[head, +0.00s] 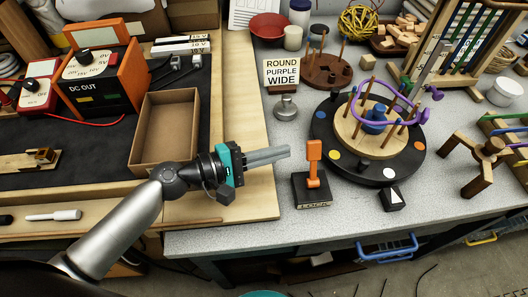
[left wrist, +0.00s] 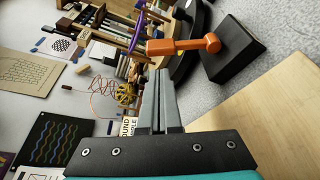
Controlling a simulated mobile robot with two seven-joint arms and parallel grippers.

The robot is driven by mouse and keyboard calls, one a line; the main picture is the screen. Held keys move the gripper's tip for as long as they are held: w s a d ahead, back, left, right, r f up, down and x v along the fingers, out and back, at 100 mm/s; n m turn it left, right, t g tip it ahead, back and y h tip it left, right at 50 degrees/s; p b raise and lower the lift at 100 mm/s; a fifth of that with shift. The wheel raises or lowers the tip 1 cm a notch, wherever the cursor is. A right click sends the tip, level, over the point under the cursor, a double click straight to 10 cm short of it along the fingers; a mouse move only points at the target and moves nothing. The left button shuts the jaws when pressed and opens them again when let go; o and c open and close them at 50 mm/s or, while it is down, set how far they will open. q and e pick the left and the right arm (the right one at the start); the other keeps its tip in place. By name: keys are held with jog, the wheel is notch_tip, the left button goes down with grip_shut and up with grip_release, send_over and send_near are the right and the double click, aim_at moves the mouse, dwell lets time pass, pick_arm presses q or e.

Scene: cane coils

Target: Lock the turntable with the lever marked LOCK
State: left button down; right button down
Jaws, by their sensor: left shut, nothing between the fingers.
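The lever also shows in the left wrist view (left wrist: 180,46), pointing sideways there. The black turntable (head: 322,142) with coloured dots is behind and right of the lever. It carries a wooden disc (head: 350,132) with pegs and a purple ring (head: 362,92). My left gripper (head: 288,152) is shut and empty, its fingertips a little left of the lever, apart from it. The closed fingers (left wrist: 160,75) also show in the left wrist view.
A sign reading ROUND PURPLE WIDE (head: 282,72) and a metal knob (head: 285,107) stand behind my gripper. A wooden stand (head: 478,165) is at right. An open cardboard box (head: 165,130) is at left.

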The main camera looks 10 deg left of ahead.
aim_at(313, 164)
pick_arm(q)
jog(key=shift+x, duration=2.5)
